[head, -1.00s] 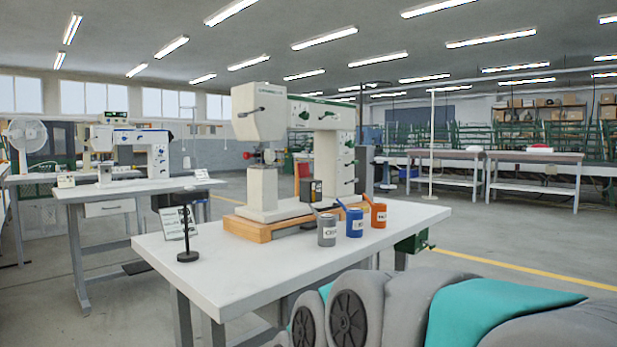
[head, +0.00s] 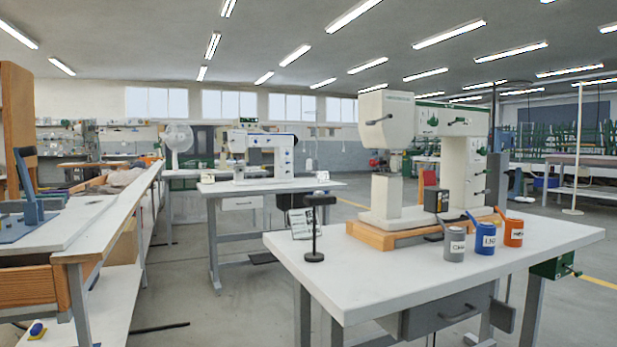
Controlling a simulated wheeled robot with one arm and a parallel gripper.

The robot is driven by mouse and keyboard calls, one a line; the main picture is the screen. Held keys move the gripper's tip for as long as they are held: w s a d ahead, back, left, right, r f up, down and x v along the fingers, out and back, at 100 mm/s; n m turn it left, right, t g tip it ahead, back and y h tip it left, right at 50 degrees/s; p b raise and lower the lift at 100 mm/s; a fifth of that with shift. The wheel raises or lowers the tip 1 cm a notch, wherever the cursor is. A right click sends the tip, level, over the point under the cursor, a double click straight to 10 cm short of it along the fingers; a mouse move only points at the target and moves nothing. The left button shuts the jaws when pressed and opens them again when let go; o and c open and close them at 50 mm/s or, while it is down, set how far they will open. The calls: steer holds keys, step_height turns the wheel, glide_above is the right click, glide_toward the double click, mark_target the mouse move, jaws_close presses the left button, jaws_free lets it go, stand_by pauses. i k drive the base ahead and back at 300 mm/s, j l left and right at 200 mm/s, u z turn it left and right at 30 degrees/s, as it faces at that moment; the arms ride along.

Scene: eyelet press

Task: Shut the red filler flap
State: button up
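An eyelet press (head: 468,170), cream with green trim, stands on a wooden base (head: 385,237) on the white table (head: 345,280). To its right front stand three small upright cans: a grey can (head: 454,243), a blue can (head: 485,236) and an orange-red can (head: 513,232). A slim piece in each can's own colour slants up to the left from its top; the orange-red one (head: 499,213) looks like a raised flap, but it is too small to be sure. I see no other clear red flap on the press. My gripper is not in view.
A small black stand (head: 315,225) with a leaning card (head: 304,223) is at the table's left. A drawer (head: 450,314) and a green box (head: 553,266) hang under the table. Another bench (head: 125,210) stands at left, with open floor between.

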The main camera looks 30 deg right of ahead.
mark_target(429, 176)
steer(key=i+j, duration=0.1)
steer(key=i, duration=3.95)
steer(key=i+z, duration=0.15)
steer(key=z, duration=0.3)
steer(key=i+z, duration=0.1)
steer(key=z, duration=0.35)
steer(key=i+z, duration=0.15)
steer(key=z, duration=0.3)
steer(key=i+j+z, duration=0.1)
steer(key=z, duration=0.35)
steer(key=j, duration=0.1)
